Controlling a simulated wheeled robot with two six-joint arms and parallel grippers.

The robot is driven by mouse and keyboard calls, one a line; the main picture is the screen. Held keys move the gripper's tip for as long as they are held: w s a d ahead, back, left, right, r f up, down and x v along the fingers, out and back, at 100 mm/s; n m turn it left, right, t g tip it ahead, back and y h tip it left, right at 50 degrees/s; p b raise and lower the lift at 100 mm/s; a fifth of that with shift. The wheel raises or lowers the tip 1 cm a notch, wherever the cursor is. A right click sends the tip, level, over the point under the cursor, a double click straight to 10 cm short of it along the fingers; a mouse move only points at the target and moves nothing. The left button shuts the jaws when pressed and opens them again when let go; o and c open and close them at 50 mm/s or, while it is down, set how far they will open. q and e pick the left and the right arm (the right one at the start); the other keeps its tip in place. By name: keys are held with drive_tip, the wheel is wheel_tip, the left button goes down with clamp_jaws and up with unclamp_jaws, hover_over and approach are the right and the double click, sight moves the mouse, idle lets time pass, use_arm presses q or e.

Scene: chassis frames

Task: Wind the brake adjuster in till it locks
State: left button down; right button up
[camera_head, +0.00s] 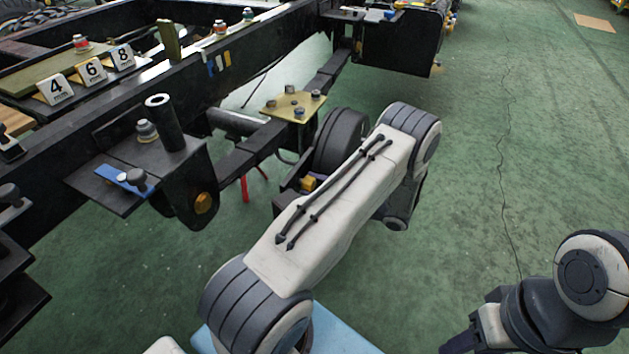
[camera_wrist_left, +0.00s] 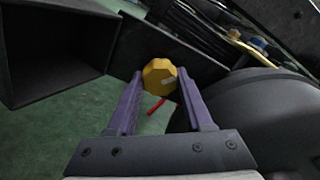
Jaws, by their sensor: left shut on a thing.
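The brake adjuster is a yellow, many-sided knob (camera_wrist_left: 158,73) with a pale mark on its face, in the left wrist view. My left gripper (camera_wrist_left: 160,82) has its two purple fingers on either side of the knob and is shut on it. In the head view my pale left arm hides that gripper. A small yellow part (camera_head: 308,183) shows there beside the dark round drum (camera_head: 340,138); I cannot tell for sure that it is the same knob. The drum also fills the right of the left wrist view (camera_wrist_left: 255,112).
The black chassis frame (camera_head: 185,75) runs across the upper left. It carries number signs (camera_head: 91,70), a brass-coloured plate (camera_head: 293,104) with bolts, and a bracket with a blue-handled part (camera_head: 124,178). A dark open box shape (camera_wrist_left: 50,50) is left of the knob.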

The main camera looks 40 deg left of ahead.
use_arm(q)
drive_tip(key=m+p, duration=0.2)
drive_tip(key=m, duration=0.1)
drive_tip(key=shift+r, duration=0.15)
drive_tip(key=m+p, duration=0.1)
drive_tip(key=m, duration=0.1)
drive_tip(key=shift+m+p, duration=0.3)
drive_tip(key=shift+p, duration=0.1)
drive_tip(key=m+p, duration=0.1)
drive_tip(key=m, duration=0.2)
drive_tip(key=shift+s, duration=0.1)
drive_tip(key=shift+f+m+p, duration=0.2)
drive_tip(key=shift+m+p, duration=0.4)
drive_tip(key=shift+m, duration=1.3)
drive_tip(key=shift+c, duration=1.5)
unclamp_jaws()
drive_tip(key=shift+d, duration=0.1)
